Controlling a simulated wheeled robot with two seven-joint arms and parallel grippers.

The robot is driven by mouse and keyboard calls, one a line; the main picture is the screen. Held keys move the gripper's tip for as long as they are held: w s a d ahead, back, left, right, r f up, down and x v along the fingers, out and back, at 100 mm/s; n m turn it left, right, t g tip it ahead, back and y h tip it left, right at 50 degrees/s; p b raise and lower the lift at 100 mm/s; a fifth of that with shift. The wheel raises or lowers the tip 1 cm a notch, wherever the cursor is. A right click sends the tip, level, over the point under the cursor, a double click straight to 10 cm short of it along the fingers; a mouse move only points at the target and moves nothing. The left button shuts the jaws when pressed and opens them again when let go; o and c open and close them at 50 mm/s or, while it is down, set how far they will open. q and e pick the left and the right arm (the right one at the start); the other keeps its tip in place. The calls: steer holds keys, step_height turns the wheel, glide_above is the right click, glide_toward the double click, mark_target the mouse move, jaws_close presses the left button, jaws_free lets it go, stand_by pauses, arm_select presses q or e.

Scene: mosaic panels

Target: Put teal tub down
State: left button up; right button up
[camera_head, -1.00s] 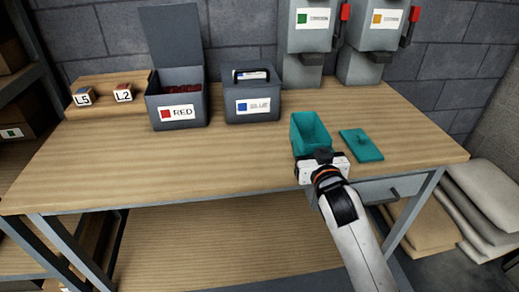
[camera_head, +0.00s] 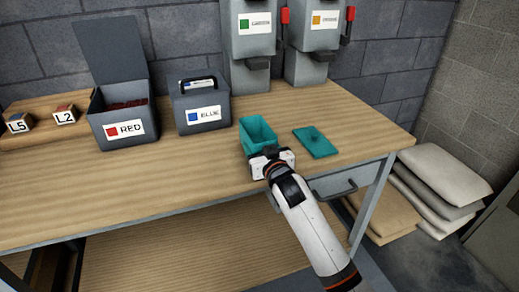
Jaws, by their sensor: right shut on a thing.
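The teal tub (camera_head: 259,134) is open-topped and upright at the front right of the wooden workbench (camera_head: 180,180). My right gripper (camera_head: 268,155) is shut on the tub's near side. The tub looks at or just above the bench top; I cannot tell whether its base touches. The gripper hides its lower near side. A flat teal lid (camera_head: 316,143) with a small knob lies on the bench to the right of the tub, apart from it. My left gripper is not in view.
A lidded-open RED box (camera_head: 125,128) and a closed BLUE box (camera_head: 202,107) stand to the left. Two grey dispensers (camera_head: 249,50) with red levers stand behind. Blocks L5 and L2 (camera_head: 65,114) sit at far left. Stacked sacks (camera_head: 440,180) lie right of the bench. The bench front is clear.

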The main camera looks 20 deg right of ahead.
steer(key=shift+f, duration=0.25)
steer(key=o, duration=1.6)
steer(key=s, duration=1.2)
steer(key=shift+d+r, duration=0.2)
steer(key=shift+r, duration=0.2)
